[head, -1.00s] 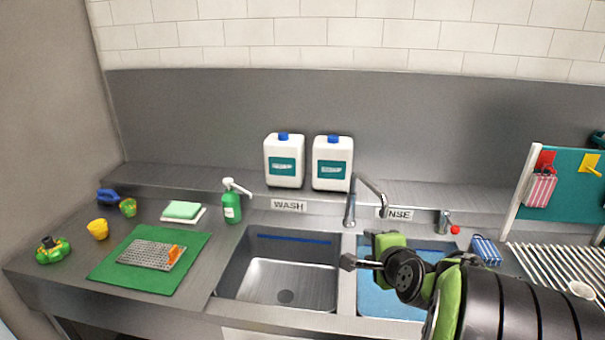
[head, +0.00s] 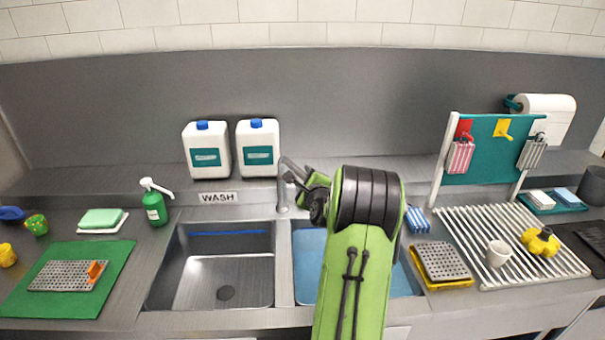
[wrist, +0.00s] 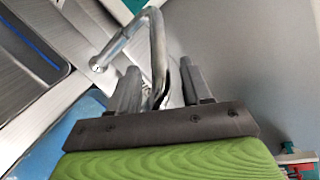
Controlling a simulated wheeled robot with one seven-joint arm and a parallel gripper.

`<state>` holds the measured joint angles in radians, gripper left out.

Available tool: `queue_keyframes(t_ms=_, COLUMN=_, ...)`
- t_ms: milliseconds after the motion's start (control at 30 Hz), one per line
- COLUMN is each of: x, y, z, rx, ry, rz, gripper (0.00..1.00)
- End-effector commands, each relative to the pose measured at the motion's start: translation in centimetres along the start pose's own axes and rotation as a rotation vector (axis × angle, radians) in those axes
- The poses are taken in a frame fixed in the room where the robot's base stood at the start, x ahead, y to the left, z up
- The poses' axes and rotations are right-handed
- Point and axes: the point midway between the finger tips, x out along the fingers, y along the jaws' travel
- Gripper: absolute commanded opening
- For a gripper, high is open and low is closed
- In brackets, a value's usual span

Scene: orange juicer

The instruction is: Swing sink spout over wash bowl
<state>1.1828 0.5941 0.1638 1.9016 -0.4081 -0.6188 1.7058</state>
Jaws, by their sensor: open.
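The steel sink spout (head: 283,198) stands behind the divider between the two bowls. In the head view my gripper (head: 290,181) and arm hide much of its bent part. In the wrist view the curved spout (wrist: 157,45) passes between the two fingers of my open gripper (wrist: 160,68); I cannot tell whether either finger touches it. Its outlet end points to the left of the fingers there, seen against the steel between the bowls. The wash bowl (head: 190,285) is the empty steel basin on the left, with a blue line inside; its corner shows in the wrist view (wrist: 25,62).
The blue-floored rinse bowl (head: 308,262) lies right of the divider, partly behind my arm. Two white jugs (head: 206,150) stand on the ledge behind the wash bowl. A green pump bottle (head: 155,208) stands to its left. A rack (head: 480,225) and hanging board (head: 490,150) are at the right.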

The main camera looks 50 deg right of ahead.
Motion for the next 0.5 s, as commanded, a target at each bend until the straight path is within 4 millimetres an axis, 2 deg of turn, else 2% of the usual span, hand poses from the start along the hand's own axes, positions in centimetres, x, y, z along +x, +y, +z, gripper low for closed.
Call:
queue_keyframes(t_ms=100, x=2.0, y=0.0, z=0.1, rx=0.000, ry=-0.002, rz=0.000, gripper=0.48)
queue_keyframes(t_ms=200, x=2.9, y=0.1, z=0.1, rx=0.000, ry=-0.001, rz=0.002, gripper=0.48)
queue_keyframes(t_ms=467, x=3.1, y=0.1, z=0.0, rx=-0.001, ry=0.000, rz=0.001, gripper=0.48)
queue_keyframes(t_ms=500, x=3.1, y=0.1, z=0.0, rx=-0.001, ry=0.000, rz=0.001, gripper=0.44)
